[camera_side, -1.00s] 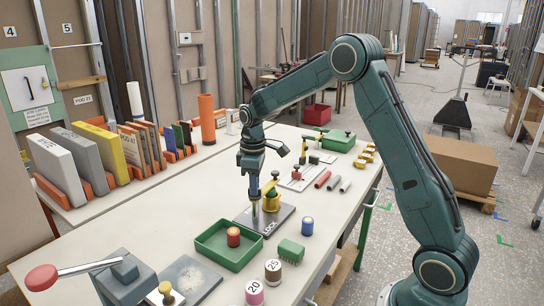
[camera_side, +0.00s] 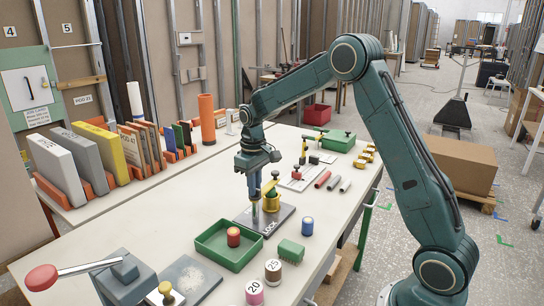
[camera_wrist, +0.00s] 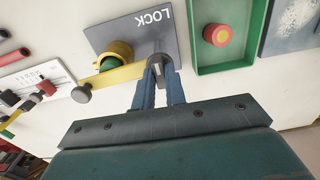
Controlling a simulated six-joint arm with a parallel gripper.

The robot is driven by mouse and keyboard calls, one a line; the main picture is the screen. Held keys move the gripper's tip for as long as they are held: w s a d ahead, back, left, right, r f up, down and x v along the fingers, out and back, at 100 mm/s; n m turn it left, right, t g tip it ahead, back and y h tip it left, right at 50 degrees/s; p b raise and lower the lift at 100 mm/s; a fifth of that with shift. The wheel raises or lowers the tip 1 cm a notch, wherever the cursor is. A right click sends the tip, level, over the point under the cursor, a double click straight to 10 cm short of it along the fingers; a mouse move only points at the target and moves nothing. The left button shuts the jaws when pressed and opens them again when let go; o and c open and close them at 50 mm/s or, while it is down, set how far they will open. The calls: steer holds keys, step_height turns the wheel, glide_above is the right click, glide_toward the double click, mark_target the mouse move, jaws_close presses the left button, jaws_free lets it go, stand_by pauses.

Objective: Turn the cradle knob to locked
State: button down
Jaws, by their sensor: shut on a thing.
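The cradle is a yellow ring-shaped holder (camera_side: 271,204) on a grey plate marked LOCK (camera_side: 283,218). In the wrist view the yellow holder (camera_wrist: 122,49) has something green inside, and a yellow bar (camera_wrist: 108,78) with a dark round end runs beside it. My gripper (camera_side: 255,211) points down over the plate, just left of the holder. In the wrist view its blue fingers (camera_wrist: 156,75) are shut on a grey knob (camera_wrist: 154,64) beside the holder. The fingers partly hide the knob, and its exact angle cannot be told.
A green tray (camera_side: 213,258) with a red cylinder (camera_side: 233,237) stands close in front of the plate. A blue cylinder (camera_side: 307,225) and a green block (camera_side: 290,252) stand to the right. Binders (camera_side: 55,167) line the back left.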

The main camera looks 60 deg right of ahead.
steer(key=c, duration=1.4)
jaws_free()
steer(key=shift+c, duration=0.2)
steer(key=shift+r, duration=0.1)
step_height(320, 180, up, 14)
